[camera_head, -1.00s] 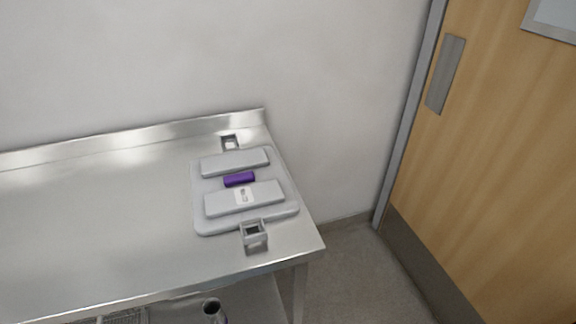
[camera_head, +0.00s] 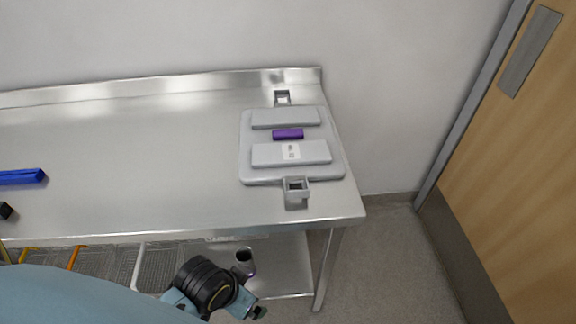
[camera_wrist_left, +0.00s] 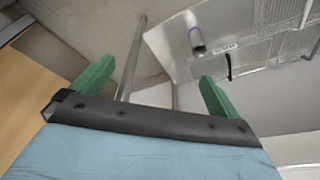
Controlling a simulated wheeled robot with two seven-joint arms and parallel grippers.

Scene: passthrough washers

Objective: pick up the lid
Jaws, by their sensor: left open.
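The grey lid (camera_head: 246,160) lies flat on the steel table near its right end. It has two raised bars, a purple strip (camera_head: 288,134) between them and a small white label on the nearer bar. Square grey clips (camera_head: 296,190) stand at its near and far edges. My left arm enters the head view from the bottom left, below the table's front edge and well short of the lid; its fingers are hard to make out there. In the left wrist view my left gripper (camera_wrist_left: 155,85) has its green fingers wide apart with nothing between them. My right gripper is not in view.
The steel table (camera_head: 120,165) has a clear middle. A blue object (camera_head: 22,177) lies at its left. Below are a shelf with wire baskets (camera_head: 108,262) and a dark-topped cylinder (camera_head: 244,258). A wall stands behind and a wooden door (camera_head: 510,180) at the right.

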